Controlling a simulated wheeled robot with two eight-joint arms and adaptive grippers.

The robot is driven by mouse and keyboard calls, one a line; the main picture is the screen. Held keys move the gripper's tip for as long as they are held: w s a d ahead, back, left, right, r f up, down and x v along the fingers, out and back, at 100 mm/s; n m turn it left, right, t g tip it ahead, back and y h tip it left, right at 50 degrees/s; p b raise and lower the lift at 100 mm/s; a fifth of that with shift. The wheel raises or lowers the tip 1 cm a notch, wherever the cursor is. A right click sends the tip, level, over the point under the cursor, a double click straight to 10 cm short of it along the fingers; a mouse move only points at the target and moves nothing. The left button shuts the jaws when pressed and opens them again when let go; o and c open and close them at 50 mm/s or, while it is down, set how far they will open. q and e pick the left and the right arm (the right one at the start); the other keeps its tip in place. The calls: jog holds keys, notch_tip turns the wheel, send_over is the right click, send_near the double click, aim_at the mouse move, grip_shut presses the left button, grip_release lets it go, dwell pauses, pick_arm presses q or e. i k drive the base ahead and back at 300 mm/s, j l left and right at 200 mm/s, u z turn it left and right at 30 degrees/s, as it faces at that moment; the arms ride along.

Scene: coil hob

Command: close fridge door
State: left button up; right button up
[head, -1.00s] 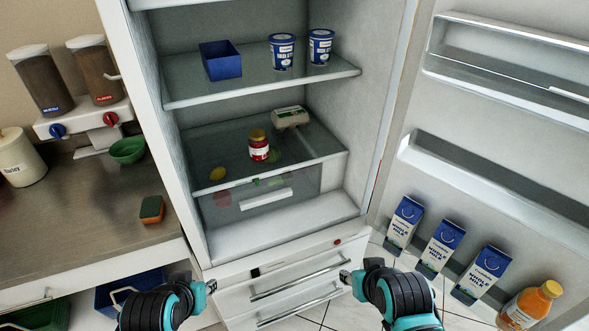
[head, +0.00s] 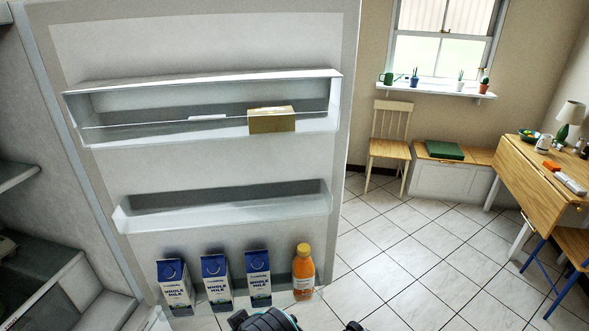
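The fridge door (head: 215,170) stands open in the head view, with its inner side facing me. Its upper shelf holds a tan box (head: 272,120). Three milk cartons (head: 216,280) and an orange juice bottle (head: 303,272) stand in a row along the bottom of the door. The fridge interior (head: 40,240) shows only in part at the left edge. A dark, rounded part of one of my arms shows at the bottom edge, below the cartons. No fingertips of either gripper are visible.
Open tiled floor (head: 400,250) lies to the right of the door.

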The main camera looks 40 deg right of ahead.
aim_at(187, 190)
jog(key=k+l+z, duration=0.1)
jog(key=l, duration=0.55)
jog(key=l+z, duration=0.1)
jog(key=l, duration=0.5)
jog(key=l+u, duration=0.45)
jog(key=l, duration=0.5)
jog(key=k+l+u, duration=0.1)
jog(key=l+u, duration=0.35)
jog(key=l, duration=0.45)
jog(key=l+u, duration=0.3)
jog(key=l, duration=0.2)
jog(key=l+u, duration=0.3)
jog(key=l, duration=0.2)
jog(key=l+u, duration=0.3)
jog(key=l, duration=0.2)
jog(key=k+l+u, duration=0.3)
jog(key=l, duration=0.15)
jog(key=i+l+u, duration=0.1)
jog(key=l, duration=0.25)
jog(key=i+l+u, duration=0.15)
jog(key=l, duration=0.25)
